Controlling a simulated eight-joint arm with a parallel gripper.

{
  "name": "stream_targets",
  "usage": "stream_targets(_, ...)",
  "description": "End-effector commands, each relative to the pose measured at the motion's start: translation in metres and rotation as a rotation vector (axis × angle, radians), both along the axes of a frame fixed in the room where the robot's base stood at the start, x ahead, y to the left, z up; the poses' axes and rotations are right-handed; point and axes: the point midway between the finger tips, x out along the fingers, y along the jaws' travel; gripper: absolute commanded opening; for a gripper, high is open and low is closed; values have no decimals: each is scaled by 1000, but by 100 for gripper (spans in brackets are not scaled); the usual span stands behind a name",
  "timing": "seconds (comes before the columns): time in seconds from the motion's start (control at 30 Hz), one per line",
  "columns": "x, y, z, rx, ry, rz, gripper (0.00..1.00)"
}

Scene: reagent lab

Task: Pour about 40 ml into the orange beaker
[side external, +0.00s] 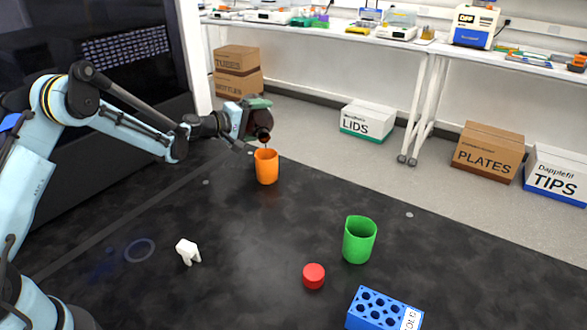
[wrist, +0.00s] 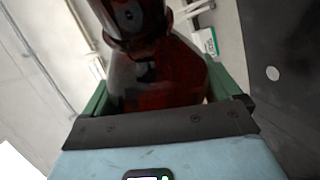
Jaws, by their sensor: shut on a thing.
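The orange beaker (side external: 266,168) stands upright on the black bench top, near its far edge. My gripper (side external: 258,118) is above the beaker and shut on a dark brown bottle (side external: 261,134). The bottle is tilted, with its mouth end down over the beaker's opening. A thin dark line shows between the bottle and the beaker; I cannot tell clearly whether it is liquid. In the wrist view the red-brown bottle (wrist: 158,80) fills the space between the green fingers. The beaker's inside and its liquid level are hidden.
A green beaker (side external: 359,240), a red cap (side external: 313,276) and a blue tube rack (side external: 384,309) are at the right front. A small white object (side external: 188,251) lies at the left. The bench between them and the orange beaker is clear.

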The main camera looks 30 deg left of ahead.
Motion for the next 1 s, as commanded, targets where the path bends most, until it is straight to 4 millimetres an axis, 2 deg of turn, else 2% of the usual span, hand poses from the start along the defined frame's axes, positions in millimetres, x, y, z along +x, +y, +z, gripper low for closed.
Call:
stream_targets(0.47, 0, 0, 0, -5, 3, 1, 34)
stream_targets(0.63, 1, 3, -24, -179, 151, 1, 34)
stream_targets(0.7, 0, 3, -19, -270, 227, 1, 34)
stream_targets(0.8, -3, 0, -25, -373, 314, -1, 34)
stream_targets(1.0, -4, -3, -23, -427, 356, -1, 34)
